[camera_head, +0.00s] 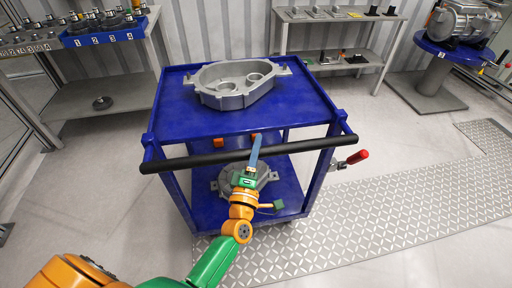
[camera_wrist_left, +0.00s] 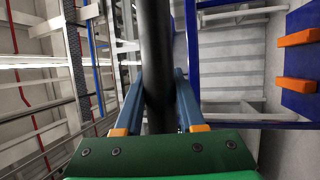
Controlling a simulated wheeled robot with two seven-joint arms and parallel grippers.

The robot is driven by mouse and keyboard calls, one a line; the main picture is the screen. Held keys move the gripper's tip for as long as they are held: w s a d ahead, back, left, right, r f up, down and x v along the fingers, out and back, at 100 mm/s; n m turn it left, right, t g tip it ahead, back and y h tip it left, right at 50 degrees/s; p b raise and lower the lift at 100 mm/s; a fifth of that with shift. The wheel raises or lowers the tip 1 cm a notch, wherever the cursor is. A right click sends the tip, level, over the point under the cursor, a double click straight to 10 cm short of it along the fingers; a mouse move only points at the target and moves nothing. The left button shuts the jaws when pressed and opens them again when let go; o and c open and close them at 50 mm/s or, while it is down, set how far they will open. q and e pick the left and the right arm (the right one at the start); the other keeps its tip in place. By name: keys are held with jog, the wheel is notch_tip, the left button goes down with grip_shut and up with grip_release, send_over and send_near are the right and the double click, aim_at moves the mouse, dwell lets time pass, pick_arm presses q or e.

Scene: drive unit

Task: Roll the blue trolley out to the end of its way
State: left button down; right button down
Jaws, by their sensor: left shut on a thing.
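The blue trolley (camera_head: 190,122) stands in the middle of the head view, with a black push handle (camera_head: 300,148) along its near side. My left gripper (camera_head: 254,150) reaches up from below and is shut on the handle. In the left wrist view the two blue fingers (camera_wrist_left: 160,95) lie on either side of the black bar (camera_wrist_left: 156,50). A grey metal housing (camera_head: 235,88) sits on the trolley's top, and another grey part (camera_head: 262,180) lies on its lower shelf, partly hidden by my gripper. My right gripper is not in view.
A red-handled clamp (camera_head: 350,160) is at the trolley's right side. Grey tread plate (camera_head: 400,205) covers the floor to the right and in front. Shelves stand at the left (camera_head: 105,75) and back (camera_head: 345,58). A round blue stand (camera_head: 440,95) is at the back right.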

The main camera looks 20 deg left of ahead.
pick_arm(q)
jog(key=c, duration=0.5)
grip_release()
jog(key=shift+d+r, duration=0.15)
jog(key=shift+r, duration=0.2)
jog(key=shift+s+d, duration=0.15)
jog(key=shift+s+f, duration=0.2)
jog(key=shift+f, duration=0.05)
jog(key=b+v, duration=0.1)
jog(key=v, duration=0.5)
jog(key=shift+s, duration=0.3)
